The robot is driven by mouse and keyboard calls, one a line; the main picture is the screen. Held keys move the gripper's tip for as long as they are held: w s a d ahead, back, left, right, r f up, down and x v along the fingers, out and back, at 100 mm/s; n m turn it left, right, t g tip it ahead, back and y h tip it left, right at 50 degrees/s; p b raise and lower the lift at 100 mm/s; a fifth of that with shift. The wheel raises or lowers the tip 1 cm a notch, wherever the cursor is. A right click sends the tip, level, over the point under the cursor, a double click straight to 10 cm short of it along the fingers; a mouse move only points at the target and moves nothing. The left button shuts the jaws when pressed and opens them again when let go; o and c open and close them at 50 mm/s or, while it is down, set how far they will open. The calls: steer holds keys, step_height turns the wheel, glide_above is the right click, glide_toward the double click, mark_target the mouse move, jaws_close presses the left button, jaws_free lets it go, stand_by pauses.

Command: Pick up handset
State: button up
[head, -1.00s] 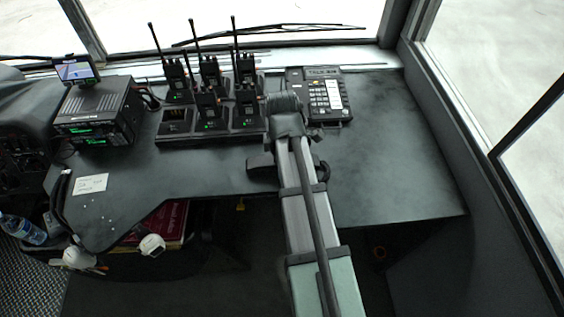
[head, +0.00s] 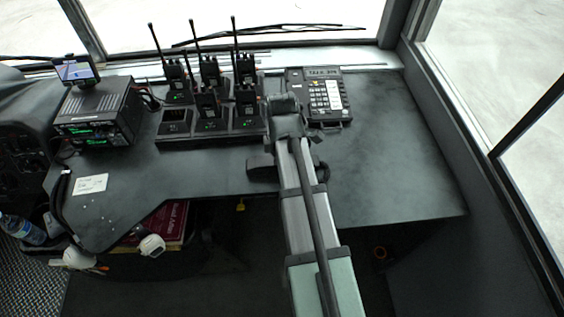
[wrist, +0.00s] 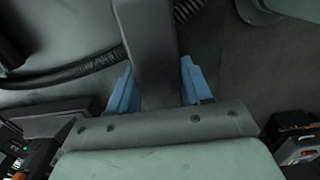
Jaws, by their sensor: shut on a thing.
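The handset (wrist: 152,45) is a dark grey bar that runs up from between my gripper's blue fingers in the wrist view. My gripper (wrist: 156,88) is shut on it, with one finger on each side. The handset's far end is cut off by the top of that view. In the head view my arm covers most of the gripper, and I cannot clearly tell the handset from the dark parts at the arm's end. The black phone base (head: 325,97) with its keypad lies on the dashboard, just right of the arm's end.
Several handheld radios (head: 207,103) stand in a charger left of my arm. A radio unit (head: 97,112) with a small screen is farther left. A coiled cord (wrist: 70,73) passes left of the handset. The dashboard (head: 385,150) is clear on the right.

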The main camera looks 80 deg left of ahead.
steer(key=shift+r, duration=0.1)
step_height(320, 180, up, 9)
steer(key=shift+r, duration=0.1)
steer(key=shift+w+r, duration=0.15)
steer(key=shift+r, duration=0.05)
steer(key=shift+w, duration=0.4)
steer(key=w+a+r+m, duration=0.1)
steer(key=w+a+m, duration=0.2)
steer(key=a+m, duration=0.6)
steer(key=w+a+r+m+y, duration=0.1)
steer(key=w+a+r+m, duration=0.1)
steer(key=a+m, duration=0.7)
steer(key=w+a, duration=0.1)
steer(key=a, duration=0.7)
steer(key=shift+w+a+r+y, duration=0.15)
steer(key=shift+w+a+y, duration=0.05)
steer(key=shift+w+y, duration=0.1)
